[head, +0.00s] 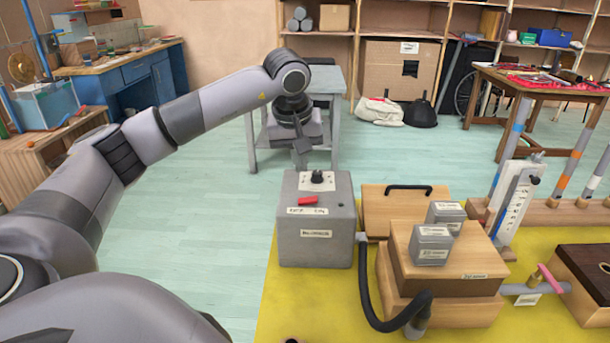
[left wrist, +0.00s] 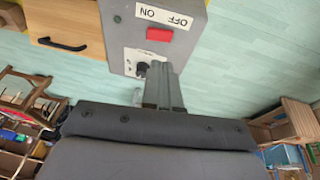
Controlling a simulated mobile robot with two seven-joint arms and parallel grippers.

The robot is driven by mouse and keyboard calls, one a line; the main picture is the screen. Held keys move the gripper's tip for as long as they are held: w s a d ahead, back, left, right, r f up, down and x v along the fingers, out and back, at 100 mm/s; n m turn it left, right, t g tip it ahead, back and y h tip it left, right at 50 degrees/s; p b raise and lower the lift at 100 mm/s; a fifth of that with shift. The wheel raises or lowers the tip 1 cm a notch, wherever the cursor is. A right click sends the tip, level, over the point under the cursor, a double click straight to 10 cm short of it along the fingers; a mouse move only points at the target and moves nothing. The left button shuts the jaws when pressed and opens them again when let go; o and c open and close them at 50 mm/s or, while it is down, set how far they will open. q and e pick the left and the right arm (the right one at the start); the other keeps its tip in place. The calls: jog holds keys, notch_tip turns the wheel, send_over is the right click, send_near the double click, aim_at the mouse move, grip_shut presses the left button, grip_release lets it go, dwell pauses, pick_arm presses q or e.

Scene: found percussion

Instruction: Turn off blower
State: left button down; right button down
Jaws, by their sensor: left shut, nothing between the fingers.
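The blower is a grey box (head: 315,245) on the yellow mat, with a red switch (head: 308,200) and a black knob (head: 317,177) on its top. A white label with OFF and ON lies beside the switch. The red switch (left wrist: 159,34) and knob (left wrist: 141,70) also show in the left wrist view. My left gripper (head: 301,163) is shut and empty, pointing down above the far edge of the box, near the knob. Its fingertips (left wrist: 163,67) look close to the knob; I cannot tell if they touch. They are apart from the red switch. My right gripper is out of view.
A black hose (head: 367,295) runs from the blower to a wooden box (head: 448,272) bearing two small grey blocks. A wooden case with a black handle (head: 408,188) stands behind. A grey table (head: 341,85) is behind my gripper. The floor left of the blower is clear.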

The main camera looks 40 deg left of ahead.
pick_arm(q)
jog(key=v, duration=0.5)
jog(key=shift+s+a, duration=0.2)
jog(key=shift+a, duration=0.05)
dwell(0.3)
